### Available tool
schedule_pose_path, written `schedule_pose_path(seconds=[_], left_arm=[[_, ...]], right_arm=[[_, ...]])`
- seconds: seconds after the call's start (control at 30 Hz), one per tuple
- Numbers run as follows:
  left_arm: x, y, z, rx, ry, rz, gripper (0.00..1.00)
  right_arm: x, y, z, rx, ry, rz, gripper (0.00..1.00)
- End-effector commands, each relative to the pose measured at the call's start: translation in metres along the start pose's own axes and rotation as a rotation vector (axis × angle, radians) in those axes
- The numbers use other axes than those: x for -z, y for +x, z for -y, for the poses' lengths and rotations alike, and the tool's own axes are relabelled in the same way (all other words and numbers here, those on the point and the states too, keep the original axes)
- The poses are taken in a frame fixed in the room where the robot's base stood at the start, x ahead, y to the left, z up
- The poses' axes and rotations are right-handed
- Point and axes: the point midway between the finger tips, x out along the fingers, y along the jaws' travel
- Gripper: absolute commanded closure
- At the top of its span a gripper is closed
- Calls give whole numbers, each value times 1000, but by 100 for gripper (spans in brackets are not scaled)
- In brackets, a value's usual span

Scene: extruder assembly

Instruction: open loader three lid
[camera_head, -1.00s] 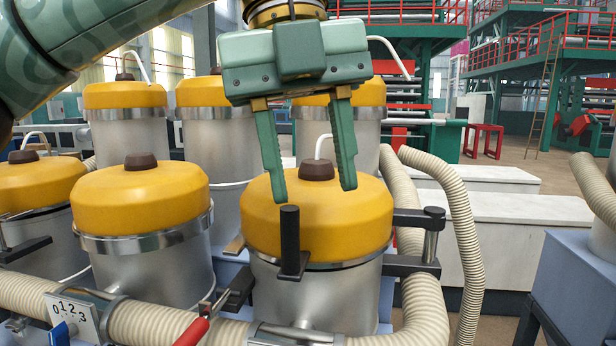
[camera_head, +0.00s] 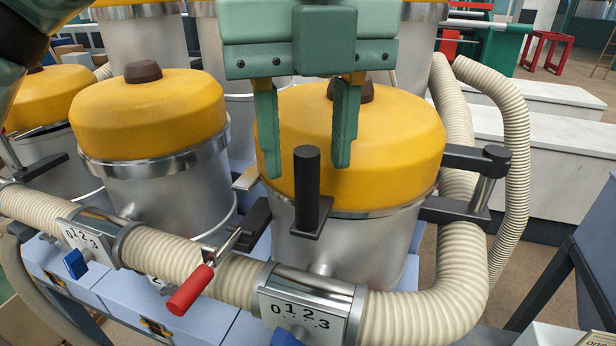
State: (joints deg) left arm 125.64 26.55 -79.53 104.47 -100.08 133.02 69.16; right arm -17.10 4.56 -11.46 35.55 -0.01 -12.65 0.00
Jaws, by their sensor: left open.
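The yellow domed lid (camera_head: 400,135) with a dark brown knob (camera_head: 362,90) sits closed on the front right metal loader (camera_head: 365,255). I take this to be loader three; no number shows on it. A black upright handle (camera_head: 307,185) stands on a bracket at the lid's front edge. A black hinge (camera_head: 480,178) is at its right side. My left gripper (camera_head: 305,168) is open and empty, pointing down. Its fingertips show one on each side of the handle's upper part; I cannot tell whether they touch anything. My right gripper is not in view.
Another yellow-lidded loader (camera_head: 150,115) stands to the left, with several more behind. A ribbed hose (camera_head: 400,315) runs along the front and up the right side. A red-handled lever (camera_head: 190,290) and a numbered dial plate (camera_head: 303,318) are in front.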

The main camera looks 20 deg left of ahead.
Motion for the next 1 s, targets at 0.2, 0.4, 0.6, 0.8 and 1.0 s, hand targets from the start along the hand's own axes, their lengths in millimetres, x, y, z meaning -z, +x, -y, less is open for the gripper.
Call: schedule_pose_path(seconds=[0.2, 0.4, 0.6, 0.8, 1.0], left_arm=[[0, 32, 0, -1, 1, -2, 59], [0, 42, 0, 2, 0, 0, 59], [0, 42, 0, 2, 0, 0, 59], [0, 42, 0, 2, 0, 0, 100], [2, 42, 1, 2, -6, 1, 100]], right_arm=[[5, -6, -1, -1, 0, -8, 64], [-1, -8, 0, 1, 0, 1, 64], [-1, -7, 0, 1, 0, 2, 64], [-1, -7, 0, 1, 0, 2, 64], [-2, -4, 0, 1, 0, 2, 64]])
